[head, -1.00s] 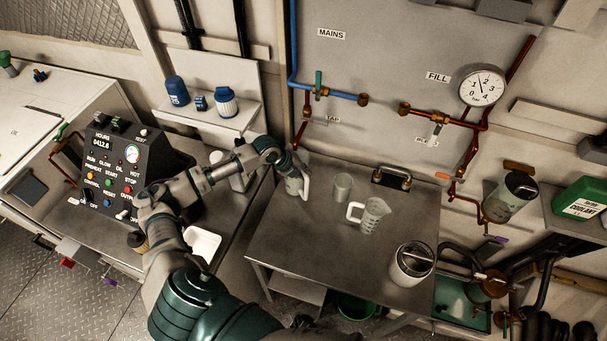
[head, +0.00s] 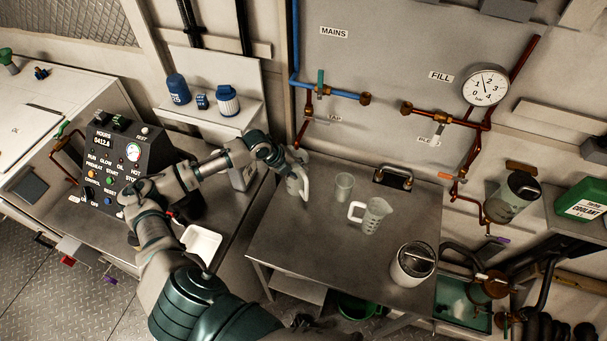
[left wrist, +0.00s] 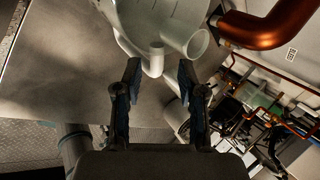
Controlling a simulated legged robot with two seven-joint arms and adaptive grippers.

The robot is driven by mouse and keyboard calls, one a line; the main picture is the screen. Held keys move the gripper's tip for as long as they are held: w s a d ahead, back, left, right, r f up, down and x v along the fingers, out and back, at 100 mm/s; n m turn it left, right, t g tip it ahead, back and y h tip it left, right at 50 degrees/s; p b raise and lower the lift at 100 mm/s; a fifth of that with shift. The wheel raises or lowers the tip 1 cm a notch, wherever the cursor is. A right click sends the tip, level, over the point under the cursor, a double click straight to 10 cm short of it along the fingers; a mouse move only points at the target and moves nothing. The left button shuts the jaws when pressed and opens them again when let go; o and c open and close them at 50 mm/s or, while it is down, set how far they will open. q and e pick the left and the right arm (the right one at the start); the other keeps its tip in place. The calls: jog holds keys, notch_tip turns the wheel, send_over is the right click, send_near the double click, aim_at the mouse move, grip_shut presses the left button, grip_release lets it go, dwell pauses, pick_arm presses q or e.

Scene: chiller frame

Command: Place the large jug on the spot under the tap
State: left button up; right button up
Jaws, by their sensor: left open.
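The large jug (head: 293,186), pale with a white handle, stands upright at the back left of the steel table, below the copper tap pipe (head: 301,132). In the left wrist view the jug (left wrist: 160,18) fills the top, close to the copper pipe end (left wrist: 262,30). My left gripper (head: 294,163) is at the jug in the head view, partly hidden by its own wrist. My right gripper is out of view.
A smaller measuring jug (head: 374,216), a clear beaker (head: 343,187) and a lidded steel container (head: 412,264) stand on the table (head: 310,241). A black handled object (head: 393,179) lies at its back edge. The table's front left is bare. A control box (head: 118,165) stands left of my arm.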

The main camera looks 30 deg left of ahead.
pick_arm(q)
jog(key=v, duration=0.7)
jog(key=shift+b, duration=0.3)
jog(key=shift+r, duration=0.15)
jog(key=shift+s, duration=0.1)
